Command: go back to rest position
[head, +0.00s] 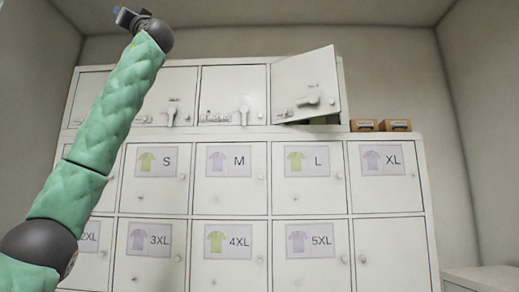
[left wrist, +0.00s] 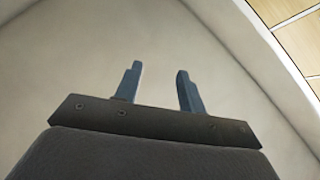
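My left arm rises from the lower left of the head view, in front of the lockers. My left gripper (head: 126,15) is at its top end, raised high near the upper left. In the left wrist view my left gripper (left wrist: 157,88) has its two blue fingers apart with nothing between them, in front of a plain pale surface. My right gripper is in neither view.
A white locker cabinet (head: 232,201) has doors labelled by shirt size. In the upper row (head: 233,72), the rightmost door (head: 307,85) stands ajar, with something green just visible inside. Two small brown boxes (head: 364,125) (head: 397,125) sit on the ledge right of it. A pale surface (head: 485,279) is at the lower right.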

